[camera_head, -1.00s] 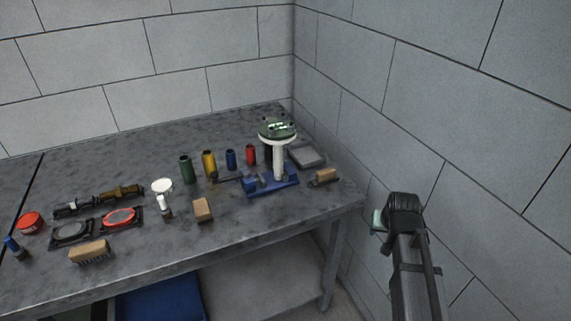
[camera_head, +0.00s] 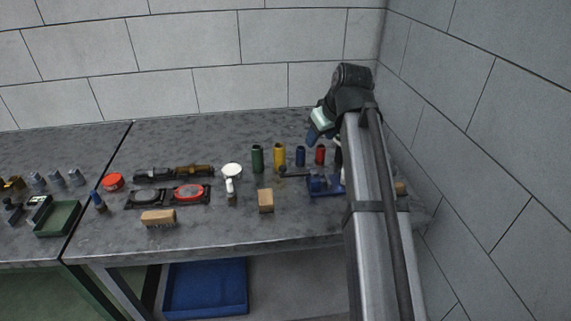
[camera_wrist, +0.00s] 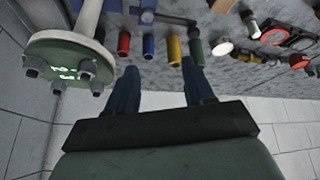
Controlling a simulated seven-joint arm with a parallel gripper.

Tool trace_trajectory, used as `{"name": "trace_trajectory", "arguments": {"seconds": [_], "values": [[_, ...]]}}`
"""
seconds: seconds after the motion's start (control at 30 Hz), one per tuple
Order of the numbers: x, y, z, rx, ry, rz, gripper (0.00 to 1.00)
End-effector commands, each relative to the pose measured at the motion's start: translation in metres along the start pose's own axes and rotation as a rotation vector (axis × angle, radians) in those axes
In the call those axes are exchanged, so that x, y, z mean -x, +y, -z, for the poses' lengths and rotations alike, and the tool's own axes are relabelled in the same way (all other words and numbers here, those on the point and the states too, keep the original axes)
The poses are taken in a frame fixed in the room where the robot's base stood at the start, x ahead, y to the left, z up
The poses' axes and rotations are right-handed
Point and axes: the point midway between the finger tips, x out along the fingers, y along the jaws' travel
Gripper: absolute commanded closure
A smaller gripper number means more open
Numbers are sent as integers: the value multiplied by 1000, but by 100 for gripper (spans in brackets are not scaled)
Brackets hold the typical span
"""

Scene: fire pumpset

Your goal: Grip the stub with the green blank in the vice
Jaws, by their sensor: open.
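The stub is a white pipe (camera_wrist: 88,18) with a wide flange at its end, and the green blank (camera_wrist: 66,60) with several dark bolts sits on that flange, at the left of the wrist view. In the head view my arm hides nearly all of the stub. The blue vice (camera_head: 322,186) shows there on the bench, partly behind my arm. My gripper (camera_wrist: 157,88) is open and empty, its two blue fingers apart; in the wrist view the flange lies to the left of the fingers, clear of them. In the head view my gripper (camera_head: 318,134) is above the bench's back right part.
Green (camera_head: 257,158), yellow (camera_head: 279,157), blue (camera_head: 300,156) and red (camera_head: 320,155) cylinders stand in a row beside the vice. Block walls (camera_head: 470,150) close the back and right.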

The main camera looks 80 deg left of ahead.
Motion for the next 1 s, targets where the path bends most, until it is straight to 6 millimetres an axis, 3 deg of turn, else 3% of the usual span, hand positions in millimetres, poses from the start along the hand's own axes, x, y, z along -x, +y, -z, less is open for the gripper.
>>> {"name": "trace_trajectory", "arguments": {"seconds": [0.03, 0.1, 0.3, 0.57, 1.0], "values": [[-6, -6, 16, 72, -22, 48, 48], [-11, -16, 24, 163, -46, 107, 48], [-19, -34, 34, 317, -75, 210, 48], [-38, -41, 31, 340, -80, 225, 48], [-112, -56, 23, 338, -79, 224, 48]]}}
